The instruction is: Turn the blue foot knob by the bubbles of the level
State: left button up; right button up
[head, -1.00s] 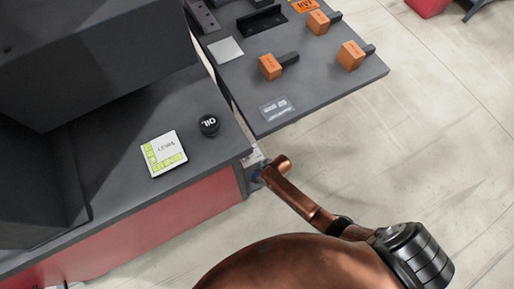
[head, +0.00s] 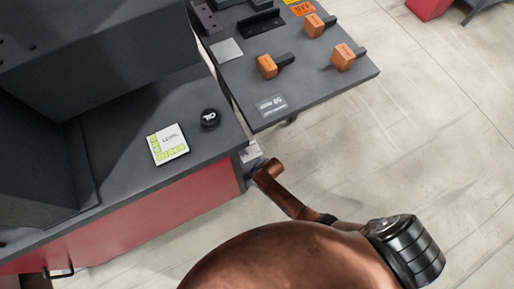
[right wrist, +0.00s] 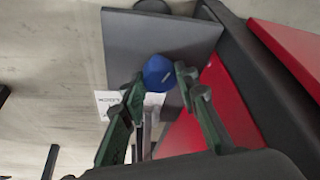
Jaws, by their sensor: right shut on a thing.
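The blue foot knob (right wrist: 158,72) shows in the right wrist view, below the corner of the bench. My right gripper (right wrist: 160,78) has its two green fingers on either side of the knob and is shut on it. In the head view my right gripper (head: 264,168) is at the bench's near right corner, and the knob is mostly hidden there. The level (head: 168,145), a white square with yellow-green bubble vials along two edges, lies flat on the bench top. Its bubbles are too small to read. My left gripper is not in view.
A black OIL cap (head: 210,118) stands beside the level. A grey side table (head: 310,88) holds several orange blocks with dark handles. A white printed label (head: 249,152) is at the bench corner by my gripper.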

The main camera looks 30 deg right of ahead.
dwell(0.3)
jog(key=o, duration=1.1)
jog(key=shift+o, duration=0.2)
jog(key=shift+r, duration=0.15)
jog(key=v, duration=1.1)
jog(key=shift+s+r, duration=0.25)
jog(key=shift+r, duration=0.05)
